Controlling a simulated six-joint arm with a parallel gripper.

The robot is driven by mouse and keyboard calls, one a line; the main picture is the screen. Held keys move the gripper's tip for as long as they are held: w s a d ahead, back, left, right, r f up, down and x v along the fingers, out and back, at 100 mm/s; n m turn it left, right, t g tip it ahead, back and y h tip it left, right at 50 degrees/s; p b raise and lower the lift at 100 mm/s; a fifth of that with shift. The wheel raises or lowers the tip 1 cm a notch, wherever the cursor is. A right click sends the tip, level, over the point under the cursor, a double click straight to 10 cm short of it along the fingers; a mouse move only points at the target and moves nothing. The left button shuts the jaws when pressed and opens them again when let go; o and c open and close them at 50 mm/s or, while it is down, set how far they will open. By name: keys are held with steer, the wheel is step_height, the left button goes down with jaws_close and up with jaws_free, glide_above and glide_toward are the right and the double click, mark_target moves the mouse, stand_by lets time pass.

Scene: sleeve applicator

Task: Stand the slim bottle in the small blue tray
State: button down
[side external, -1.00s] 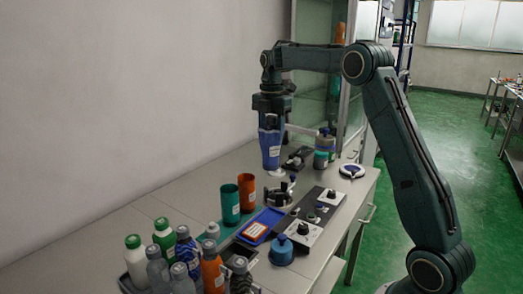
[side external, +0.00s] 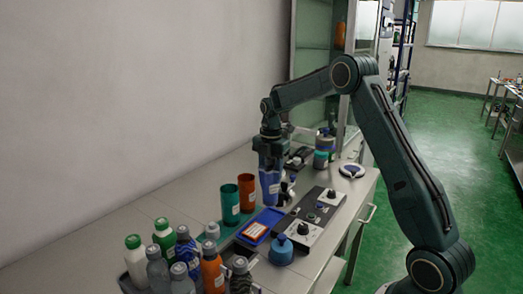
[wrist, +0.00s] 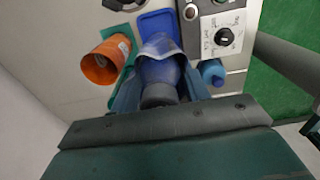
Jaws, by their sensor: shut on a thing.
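My gripper (side external: 270,168) is shut on the slim bottle (side external: 270,187), which has a blue sleeve with a pale label and hangs roughly upright. In the wrist view the bottle (wrist: 160,72) shows its dark grey cap between the fingers. The small blue tray (side external: 268,218) lies flat on the bench; in the side view the bottle's lower end is just above its far end. An orange and white patch shows at its near end. In the wrist view the tray (wrist: 156,20) shows beyond the bottle, which hides part of it. I cannot tell the exact gap below the bottle.
An orange cup (side external: 247,190) and a teal cup (side external: 230,205) stand close on the left. A dark control panel (side external: 312,219) and a blue round-topped container (side external: 281,250) are on the right. Several bottles crowd the near-left end (side external: 163,234).

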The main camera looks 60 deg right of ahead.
mark_target(270, 187)
steer(key=shift+f, duration=3.5)
steer(key=c, duration=0.7)
jaws_free()
steer(key=shift+f, duration=0.1)
steer(key=shift+r, duration=0.2)
step_height(270, 187, up, 11)
steer(key=shift+f, duration=0.15)
steer(key=shift+r, duration=0.65)
